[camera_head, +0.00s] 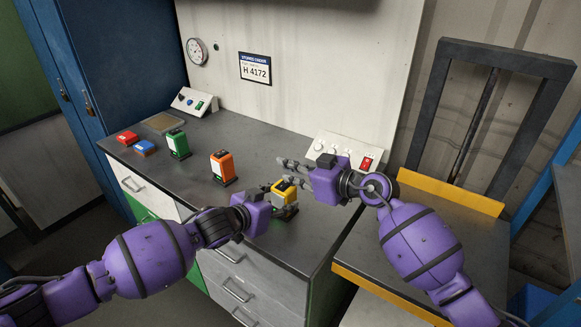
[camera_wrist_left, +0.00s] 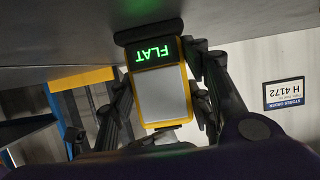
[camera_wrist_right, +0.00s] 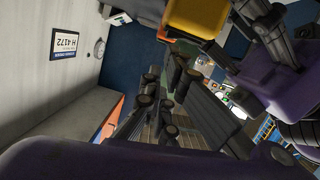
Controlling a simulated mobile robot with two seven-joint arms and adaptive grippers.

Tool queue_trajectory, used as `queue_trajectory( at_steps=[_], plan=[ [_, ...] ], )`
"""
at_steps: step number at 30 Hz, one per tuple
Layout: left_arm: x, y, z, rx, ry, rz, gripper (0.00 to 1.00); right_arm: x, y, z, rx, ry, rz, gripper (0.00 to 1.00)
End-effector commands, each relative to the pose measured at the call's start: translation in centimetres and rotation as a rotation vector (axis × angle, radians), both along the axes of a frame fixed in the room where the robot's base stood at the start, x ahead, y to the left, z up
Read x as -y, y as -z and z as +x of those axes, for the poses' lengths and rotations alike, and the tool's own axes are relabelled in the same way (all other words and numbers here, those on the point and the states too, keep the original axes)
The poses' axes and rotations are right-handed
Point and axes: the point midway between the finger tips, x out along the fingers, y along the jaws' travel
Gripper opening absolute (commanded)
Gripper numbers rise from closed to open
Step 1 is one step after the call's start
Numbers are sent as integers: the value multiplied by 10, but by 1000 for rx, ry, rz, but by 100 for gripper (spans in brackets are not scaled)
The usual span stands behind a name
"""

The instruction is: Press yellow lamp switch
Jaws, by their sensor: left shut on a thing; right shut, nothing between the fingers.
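The yellow lamp (camera_head: 291,194) stands on the grey bench near its front right. A dark patch shows on its top in the head view; I cannot tell whether this is the switch. My left gripper (camera_head: 284,201) is shut around the lamp's sides. My right gripper (camera_head: 281,172) is shut and empty, pointing left just above and behind the lamp. In the right wrist view the lamp (camera_wrist_right: 198,17) is beside its fingers (camera_wrist_right: 163,105).
An orange lamp (camera_head: 222,165) and a green lamp (camera_head: 177,143) stand further left on the bench. A control panel (camera_head: 343,151) sits behind my right gripper. The front middle of the bench is clear.

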Motion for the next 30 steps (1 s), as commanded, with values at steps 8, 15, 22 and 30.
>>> queue_trajectory(
  at_steps=[8,15,22,30],
  plan=[
    [0,1,0,-1,0,1,8,4,8,4,-68,1,53,0],
    [0,1,0,-1,0,1,8,3,7,4,-64,0,48,0],
    [0,1,0,-1,0,1,8,5,-24,7,-57,-1,48,0],
    [0,1,0,-1,-1,2,8,48,-44,-23,-62,1,46,0]
  ],
)
